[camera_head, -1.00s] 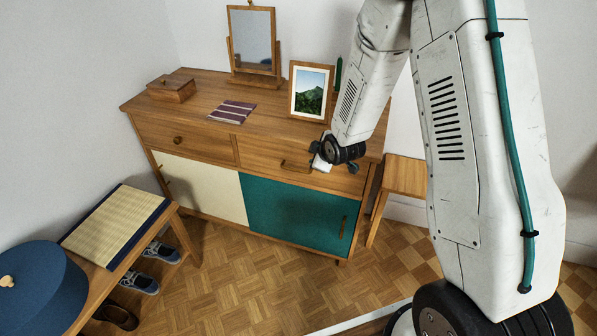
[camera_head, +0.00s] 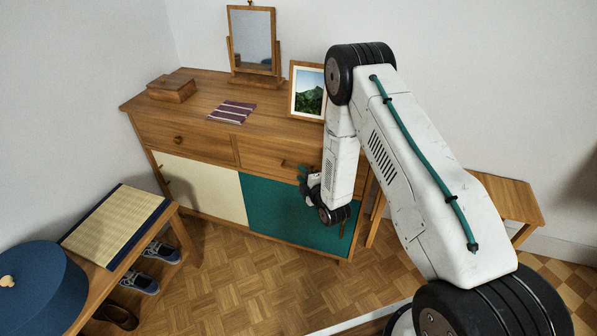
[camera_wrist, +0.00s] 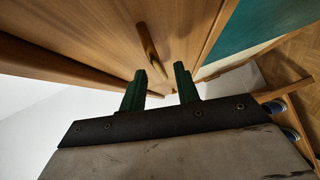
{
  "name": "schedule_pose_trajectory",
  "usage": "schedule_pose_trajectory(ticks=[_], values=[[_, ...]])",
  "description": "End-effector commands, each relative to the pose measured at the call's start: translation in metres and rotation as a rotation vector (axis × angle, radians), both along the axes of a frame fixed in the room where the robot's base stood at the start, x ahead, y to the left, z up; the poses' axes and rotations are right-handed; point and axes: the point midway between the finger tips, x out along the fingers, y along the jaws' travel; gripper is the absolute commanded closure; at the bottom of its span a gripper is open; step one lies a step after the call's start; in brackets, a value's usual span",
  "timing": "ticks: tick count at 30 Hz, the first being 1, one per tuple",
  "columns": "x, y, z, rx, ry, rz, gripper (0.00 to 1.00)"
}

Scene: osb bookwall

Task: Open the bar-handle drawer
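The bar-handle drawer (camera_head: 258,155) is the upper right drawer of a wooden sideboard, and it looks closed. Its bar handle (camera_head: 286,163) shows partly beside my arm in the head view. In the wrist view the bar handle (camera_wrist: 150,48) stands out from the drawer front, beyond my fingertips and roughly in line with the gap between them. My gripper (camera_wrist: 161,72) is open and empty, with its two green fingers apart. In the head view my gripper (camera_head: 303,178) is just below and right of the handle. The drawer's right end is hidden by my arm.
Beside the drawer is another with a round knob (camera_head: 178,140). Below are a cream door (camera_head: 200,185) and a teal door (camera_head: 275,215). A picture frame (camera_head: 306,91), mirror (camera_head: 252,42), box (camera_head: 172,90) and striped cloth (camera_head: 231,111) stand or lie on top. Parquet floor in front is clear.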

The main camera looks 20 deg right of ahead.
Motion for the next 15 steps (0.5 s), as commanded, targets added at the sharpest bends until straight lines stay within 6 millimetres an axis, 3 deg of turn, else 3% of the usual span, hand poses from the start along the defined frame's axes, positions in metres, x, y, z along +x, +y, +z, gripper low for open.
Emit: schedule_pose_trajectory(ticks=[6, 15], values=[[0.027, 0.006, -0.004, 0.0, 0.0, 0.002, 0.68], [0.033, 0.006, -0.005, 0.001, 0.002, 0.001, 0.68]])
